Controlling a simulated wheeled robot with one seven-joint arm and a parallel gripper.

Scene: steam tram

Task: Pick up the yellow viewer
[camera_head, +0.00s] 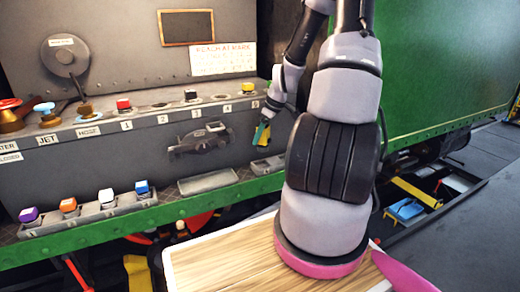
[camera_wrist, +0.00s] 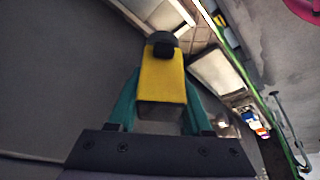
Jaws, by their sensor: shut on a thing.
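The yellow viewer (camera_wrist: 162,75) is a yellow block with a dark rounded end, in the middle of the wrist view. My gripper (camera_wrist: 160,104) is shut on it, with one teal finger on each side. In the head view, my gripper (camera_head: 261,130) is in front of the grey panel, at the right end of the numbered ledge. A small part of the yellow viewer (camera_head: 264,138) shows there beside the teal finger. My arm hides part of the area behind it.
The numbered ledge (camera_head: 150,113) carries coloured blocks and knobs. Below it, an empty shallow tray (camera_head: 207,182) sits on the green beam, close to my gripper. A longer tray (camera_head: 88,216) at left holds several small blocks. A wooden board (camera_head: 225,262) lies in front.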

